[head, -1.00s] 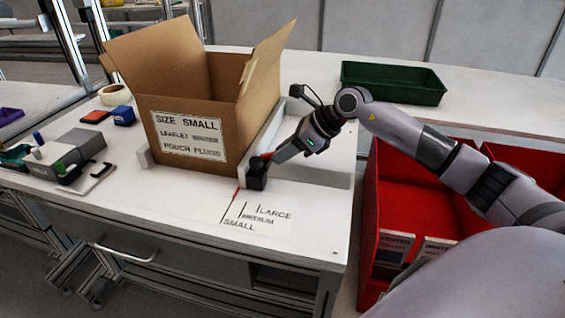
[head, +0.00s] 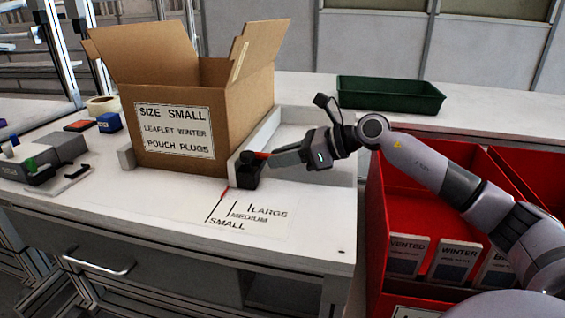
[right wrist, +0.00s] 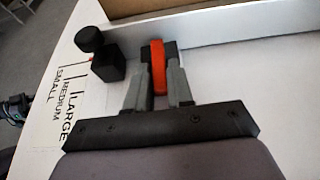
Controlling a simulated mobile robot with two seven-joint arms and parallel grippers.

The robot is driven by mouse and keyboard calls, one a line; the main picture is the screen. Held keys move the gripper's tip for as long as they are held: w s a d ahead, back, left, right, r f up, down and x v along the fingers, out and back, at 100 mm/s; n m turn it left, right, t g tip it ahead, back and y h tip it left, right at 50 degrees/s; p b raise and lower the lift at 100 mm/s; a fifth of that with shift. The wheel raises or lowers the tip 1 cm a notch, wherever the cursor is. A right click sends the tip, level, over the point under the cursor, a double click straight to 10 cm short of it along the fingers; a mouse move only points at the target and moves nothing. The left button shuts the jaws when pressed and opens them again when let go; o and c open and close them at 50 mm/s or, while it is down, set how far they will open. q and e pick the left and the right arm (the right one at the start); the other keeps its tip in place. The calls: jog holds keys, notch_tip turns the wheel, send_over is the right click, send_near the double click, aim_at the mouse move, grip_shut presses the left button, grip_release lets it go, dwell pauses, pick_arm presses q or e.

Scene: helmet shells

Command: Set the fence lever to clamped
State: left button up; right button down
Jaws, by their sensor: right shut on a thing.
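The fence lever (right wrist: 159,67) is a red-orange bar beside a black block with a round black knob (right wrist: 91,39) in the right wrist view. In the head view the black block (head: 245,170) stands at the near end of the white fence (head: 262,132), and a bit of the red lever (head: 262,155) shows. My right gripper (head: 272,160) reaches in from the right. In the right wrist view its fingers (right wrist: 158,88) are shut on the red lever, one on each side. My left gripper is not in view.
An open cardboard box (head: 227,110) labelled SIZE SMALL stands against the fence. A SMALL, MEDIUM, LARGE scale (head: 240,212) lies in front. Red bins (head: 420,205) are at right, a green tray (head: 390,95) behind, and a grey device (head: 45,160) at left.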

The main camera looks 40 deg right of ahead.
dwell(0.3)
jog(key=c, duration=1.1)
grip_release()
jog(key=shift+s+d, duration=0.1)
jog(key=v, duration=0.5)
jog(key=shift+f+b, duration=0.15)
jog(key=shift+b, duration=0.2)
jog(key=shift+v, duration=1)
